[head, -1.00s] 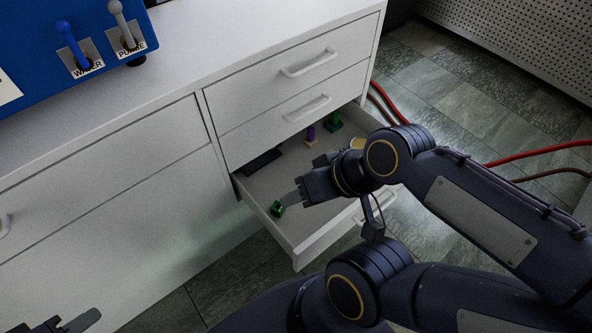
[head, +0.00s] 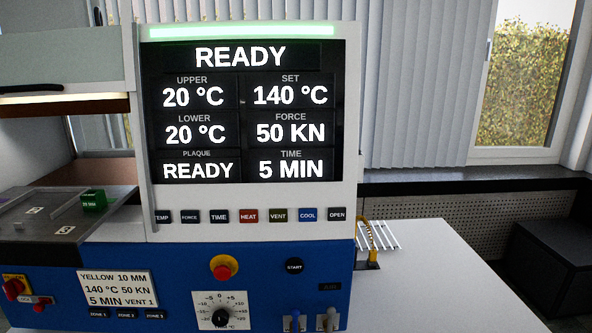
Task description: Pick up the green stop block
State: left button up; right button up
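A green block (head: 94,200) with small white lettering sits on the dark surface (head: 40,215) at the left of the press. I cannot read its lettering, and I cannot tell whether it is the stop block of the task. The open drawer and the things in it are out of view now. Neither of my grippers is in view.
The press (head: 250,280) has a screen (head: 247,110) reading READY, 140 °C set, 50 KN, 5 MIN. A red knob (head: 223,267) and a START button (head: 294,266) are below. The white counter (head: 430,280) at right looks mostly clear, with a white rack (head: 378,235) behind.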

aim_at(92, 201)
jog(key=u, duration=1.25)
